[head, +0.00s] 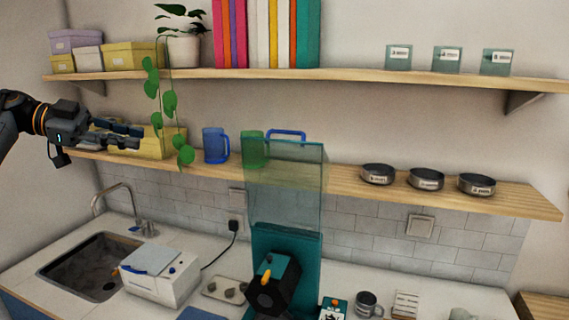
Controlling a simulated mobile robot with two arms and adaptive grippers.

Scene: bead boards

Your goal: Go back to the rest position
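My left arm comes in from the left edge. My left gripper (140,137) is in front of the lower shelf's left end, close to a yellow box (155,143). Its two dark fingers point right with a gap between them, and I see nothing held. My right gripper is not in view.
The lower shelf (335,178) carries a blue mug (215,146), a green mug (253,150) and labelled round tins (426,179). A trailing plant (184,50) hangs from the upper shelf (340,76). A clear pane (285,195) rises mid-counter. A sink (92,268) is lower left.

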